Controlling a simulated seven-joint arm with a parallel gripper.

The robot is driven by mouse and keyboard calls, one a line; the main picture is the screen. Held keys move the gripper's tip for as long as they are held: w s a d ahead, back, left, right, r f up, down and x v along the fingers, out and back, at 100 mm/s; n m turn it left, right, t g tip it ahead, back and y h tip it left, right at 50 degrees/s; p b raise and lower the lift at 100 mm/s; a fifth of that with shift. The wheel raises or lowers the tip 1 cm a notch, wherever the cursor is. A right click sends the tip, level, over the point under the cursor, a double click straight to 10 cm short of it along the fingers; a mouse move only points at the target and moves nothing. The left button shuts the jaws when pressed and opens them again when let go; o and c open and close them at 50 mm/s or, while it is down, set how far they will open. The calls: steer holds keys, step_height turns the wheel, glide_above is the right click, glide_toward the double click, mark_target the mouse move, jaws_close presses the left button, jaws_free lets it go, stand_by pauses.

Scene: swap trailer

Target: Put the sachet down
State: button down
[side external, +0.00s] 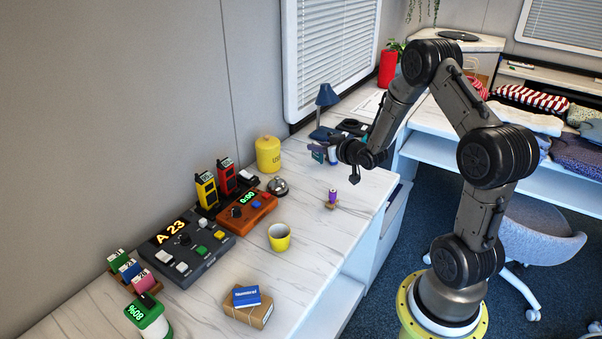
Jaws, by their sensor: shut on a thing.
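My gripper (341,152) is above the far part of the white marbled counter (290,228), pointing left. It is shut on the sachet, which seems to be the small dark teal packet (317,154) at its tips. A white and blue item (333,156) shows right beside the packet; whether it is part of the sachet or stands behind it I cannot tell. The jaws are small here and partly covered by the wrist. I cannot make out whether the packet touches the counter.
A purple-topped stamp (332,197) stands in front of my gripper. A blue lamp (325,108) is behind it. A bell (278,186), yellow canister (268,154), yellow cup (279,237) and brown box (248,312) with a blue packet stand further left. Counter between cup and stamp is clear.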

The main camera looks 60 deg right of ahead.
steer(key=w+d+f, duration=0.2)
steer(key=w+f, duration=0.1)
steer(key=w+d+f, duration=0.3)
steer(key=w, duration=0.1)
steer(key=w+d+f, duration=0.3)
steer(key=shift+w+f, duration=0.15)
steer(key=shift+w, duration=0.2)
steer(key=shift+w+d+f, duration=0.15)
steer(key=shift+w+f, duration=0.15)
steer(key=shift+f, duration=1.6)
steer(key=shift+f, duration=0.1)
steer(key=c, duration=0.8)
jaws_free()
